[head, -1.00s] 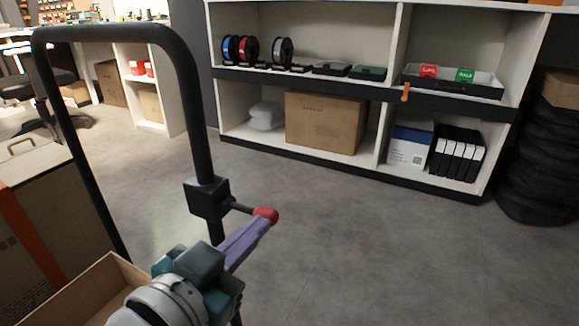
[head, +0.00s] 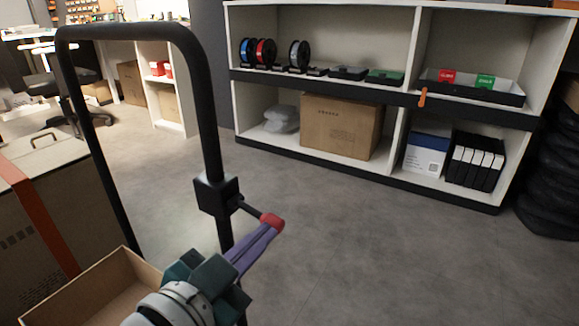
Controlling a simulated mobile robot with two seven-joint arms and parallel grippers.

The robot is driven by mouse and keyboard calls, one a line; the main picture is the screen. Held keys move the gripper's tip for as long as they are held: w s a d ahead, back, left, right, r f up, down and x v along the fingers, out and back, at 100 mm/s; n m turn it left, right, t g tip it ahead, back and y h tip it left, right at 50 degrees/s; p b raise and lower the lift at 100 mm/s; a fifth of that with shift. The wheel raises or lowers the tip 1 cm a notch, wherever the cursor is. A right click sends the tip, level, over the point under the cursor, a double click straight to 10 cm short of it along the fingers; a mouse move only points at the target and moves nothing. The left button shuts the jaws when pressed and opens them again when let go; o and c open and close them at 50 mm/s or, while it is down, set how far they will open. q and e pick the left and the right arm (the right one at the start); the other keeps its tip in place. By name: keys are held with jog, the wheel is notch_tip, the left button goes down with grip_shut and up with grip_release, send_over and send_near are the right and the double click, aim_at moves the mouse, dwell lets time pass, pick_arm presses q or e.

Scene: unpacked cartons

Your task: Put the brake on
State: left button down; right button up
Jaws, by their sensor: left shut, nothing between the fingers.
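The brake lever is a short dark rod with a red knob (head: 271,221). It sticks out to the right from a black block (head: 216,194) on the upright of a black cart handle (head: 207,110). My left gripper (head: 268,230) has purple fingers, which are shut with nothing between them. Its fingertips are at the knob's underside and look to be touching it; the exact contact is hard to tell. My right gripper does not show.
An open carton (head: 135,262) and a large box with an orange strap (head: 40,215) are at the left by the handle. A white shelf unit (head: 235,110) with spools and boxes stands at the back. The grey floor (head: 380,240) to the right is clear.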

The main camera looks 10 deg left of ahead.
pick_arm(q)
jog(key=shift+f+b, duration=0.3)
jog(key=shift+f, duration=0.15)
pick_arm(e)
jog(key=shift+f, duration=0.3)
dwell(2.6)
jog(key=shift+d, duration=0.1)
